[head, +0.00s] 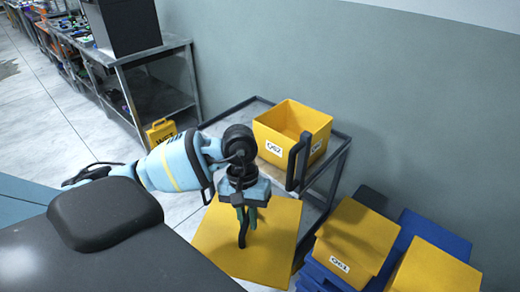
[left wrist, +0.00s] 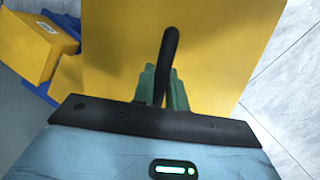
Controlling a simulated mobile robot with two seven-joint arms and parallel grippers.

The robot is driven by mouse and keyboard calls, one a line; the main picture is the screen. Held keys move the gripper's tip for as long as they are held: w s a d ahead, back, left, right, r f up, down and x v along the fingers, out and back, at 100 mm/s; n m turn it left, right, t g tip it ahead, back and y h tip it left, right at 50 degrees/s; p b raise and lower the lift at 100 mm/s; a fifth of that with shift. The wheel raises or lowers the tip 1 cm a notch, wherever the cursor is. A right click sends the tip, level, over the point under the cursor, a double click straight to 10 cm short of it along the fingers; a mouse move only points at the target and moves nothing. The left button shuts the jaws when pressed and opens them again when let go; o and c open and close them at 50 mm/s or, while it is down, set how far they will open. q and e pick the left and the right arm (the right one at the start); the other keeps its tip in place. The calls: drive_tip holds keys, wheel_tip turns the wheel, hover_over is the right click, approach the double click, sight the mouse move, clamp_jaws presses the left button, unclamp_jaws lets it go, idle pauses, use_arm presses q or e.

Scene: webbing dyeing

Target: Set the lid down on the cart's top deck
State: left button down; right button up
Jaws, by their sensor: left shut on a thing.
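The lid (head: 275,235) is a flat yellow panel with a thin black handle (left wrist: 169,48). My left gripper (head: 247,213) is shut on that handle, its green fingers (left wrist: 162,85) on either side of it in the left wrist view. The lid also fills the upper middle of that view (left wrist: 225,45). In the head view it lies below the cart's top deck (head: 272,171), overlapping the cart's near side. I cannot tell whether it touches the cart. A yellow bin (head: 280,145) marked Q52 stands open on the deck. My right gripper is not in view.
The cart's black upright handle (head: 298,160) rises beside the bin, close to my left gripper. Yellow and blue boxes (head: 355,240) are stacked at the lower right. A metal workbench (head: 150,90) stands at the upper left. Grey wall is behind the cart.

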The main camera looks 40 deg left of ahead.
use_arm(q)
drive_tip(key=d+r+m, duration=0.2)
drive_tip(key=d+r, duration=0.1)
drive_tip(key=d+r+m, duration=0.1)
drive_tip(key=d+r, duration=0.1)
drive_tip(key=shift+w+d+r+g+y, duration=0.1)
drive_tip(key=shift+w+d+g+y, duration=0.15)
drive_tip(key=shift+g+y, duration=0.05)
drive_tip(key=shift+s+d+r+m, duration=0.2)
drive_tip(key=shift+d+r+m, duration=0.25)
drive_tip(key=shift+m, duration=0.05)
drive_tip(key=shift+a, duration=0.1)
